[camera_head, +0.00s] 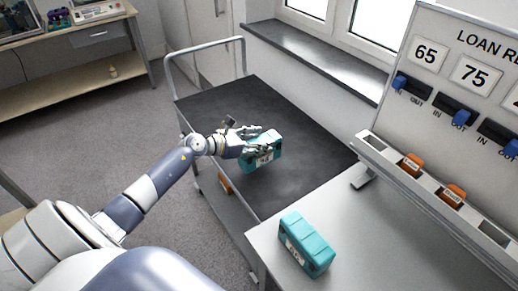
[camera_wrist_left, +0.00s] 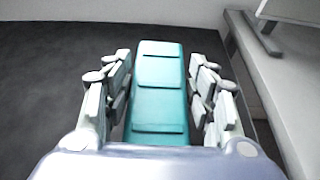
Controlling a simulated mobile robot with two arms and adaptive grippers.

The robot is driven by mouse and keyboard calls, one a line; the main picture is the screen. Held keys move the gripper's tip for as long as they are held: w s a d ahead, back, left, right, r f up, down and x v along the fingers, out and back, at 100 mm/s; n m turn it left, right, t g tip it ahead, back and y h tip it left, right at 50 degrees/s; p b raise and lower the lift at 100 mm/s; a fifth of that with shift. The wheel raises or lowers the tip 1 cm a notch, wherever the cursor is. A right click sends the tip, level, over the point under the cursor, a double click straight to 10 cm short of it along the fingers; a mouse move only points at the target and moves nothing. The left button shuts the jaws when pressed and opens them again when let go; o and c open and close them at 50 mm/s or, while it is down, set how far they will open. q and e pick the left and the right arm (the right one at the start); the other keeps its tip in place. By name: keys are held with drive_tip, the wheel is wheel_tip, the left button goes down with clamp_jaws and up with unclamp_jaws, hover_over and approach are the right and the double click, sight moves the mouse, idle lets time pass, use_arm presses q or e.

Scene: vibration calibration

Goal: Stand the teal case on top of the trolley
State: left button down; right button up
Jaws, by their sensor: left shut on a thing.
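A teal case (camera_head: 265,156) with a pale label is held by my left gripper (camera_head: 250,146) over the black top of the trolley (camera_head: 302,184). The same case (camera_wrist_left: 160,92) lies between the fingers of my left gripper (camera_wrist_left: 160,100) in the left wrist view, with fingers along both sides. I cannot tell whether the case touches the trolley top. A second teal case (camera_head: 307,244) stands on the light table at the lower right. My right gripper is not in view.
The light table (camera_head: 365,240) adjoins the trolley's near right end. A loan board (camera_head: 460,75) with blue switches and orange tags stands at the right. The trolley's metal handle (camera_head: 205,48) rises at its far end. A window ledge (camera_head: 310,55) runs behind. Much of the trolley top is bare.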

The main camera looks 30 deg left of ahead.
use_arm(q)
wheel_tip(320, 180, down, 3)
drive_tip(key=shift+f, duration=0.1)
drive_tip(key=shift+f, duration=0.15)
drive_tip(key=c, duration=0.7)
unclamp_jaws()
drive_tip(key=shift+s+d+f, duration=0.1)
